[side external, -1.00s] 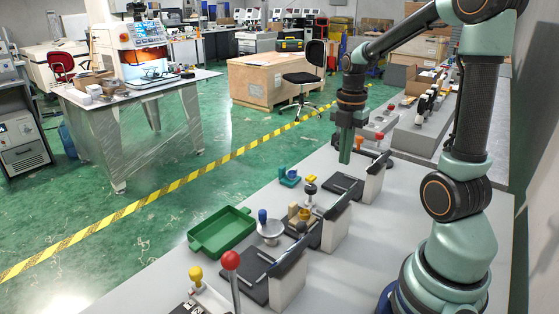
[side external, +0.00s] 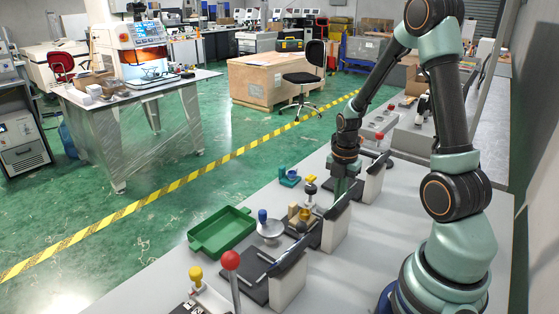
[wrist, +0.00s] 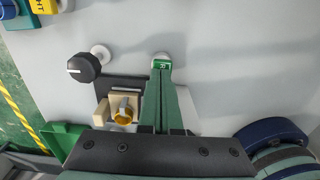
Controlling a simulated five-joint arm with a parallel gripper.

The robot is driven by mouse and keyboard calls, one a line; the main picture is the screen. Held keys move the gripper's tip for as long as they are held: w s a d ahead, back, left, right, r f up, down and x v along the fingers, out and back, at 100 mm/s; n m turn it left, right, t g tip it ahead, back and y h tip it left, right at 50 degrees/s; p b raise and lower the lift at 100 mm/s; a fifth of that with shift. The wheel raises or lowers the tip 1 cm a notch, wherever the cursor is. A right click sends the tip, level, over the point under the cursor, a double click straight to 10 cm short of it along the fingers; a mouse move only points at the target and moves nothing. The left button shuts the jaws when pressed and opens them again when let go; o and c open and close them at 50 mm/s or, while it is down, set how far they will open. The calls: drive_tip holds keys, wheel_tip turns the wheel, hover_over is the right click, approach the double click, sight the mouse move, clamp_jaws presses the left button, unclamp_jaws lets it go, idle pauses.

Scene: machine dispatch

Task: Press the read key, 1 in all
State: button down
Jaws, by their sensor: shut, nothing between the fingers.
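A small green key (wrist: 162,65) with a white letter R on it sits on a pale round base in the wrist view. My gripper (wrist: 161,75) is shut and empty, its green fingers pointing at the key. The fingertips appear right at the near edge of the key; I cannot tell whether they touch it. In the side view my gripper (side external: 340,192) is low over the grey bench, behind a slanted dark panel, and the key cannot be made out there.
A black knob (wrist: 84,67) with a white mark stands left of the key. A tan block with a yellow ring (wrist: 123,107) is near my fingers' left side. A green tray (side external: 222,232), a red-balled lever (side external: 231,260) and several slanted dark panels (side external: 288,255) stand along the bench.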

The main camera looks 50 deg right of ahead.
drive_tip(key=shift+s+f, duration=0.15)
drive_tip(key=shift+f, duration=1.05)
drive_tip(key=shift+r, duration=0.1)
wheel_tip(320, 180, up, 14)
drive_tip(key=shift+w+r, duration=0.25)
drive_tip(key=shift+w, duration=0.05)
idle(0.4)
